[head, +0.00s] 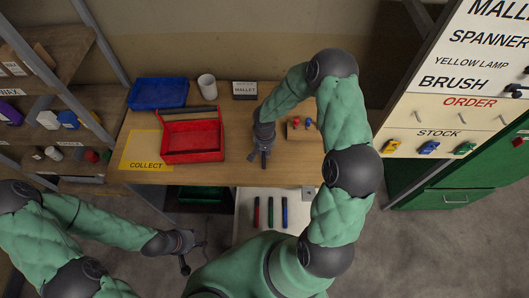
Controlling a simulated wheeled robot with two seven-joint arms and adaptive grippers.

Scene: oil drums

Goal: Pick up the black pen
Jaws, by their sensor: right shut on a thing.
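A dark pen (270,213), which looks black, lies in the open white drawer (244,236) below the table edge, between a red pen (257,212) and a blue pen (284,212). My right gripper (262,158) is over the table's front part, beyond the drawer and the pens. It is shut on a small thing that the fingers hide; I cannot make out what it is. My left gripper (196,257) is low at the left of the drawer, with its fingers apart and nothing visible between them.
On the wooden table (236,128) stand a red tool carrier (193,155), a blue tray (158,93), a white cup (207,86), a MALLET sign (244,89) and a yellow COLLECT mat (137,162). A wooden block (296,131) holds small coloured pieces. Shelves are left, a labelled board right.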

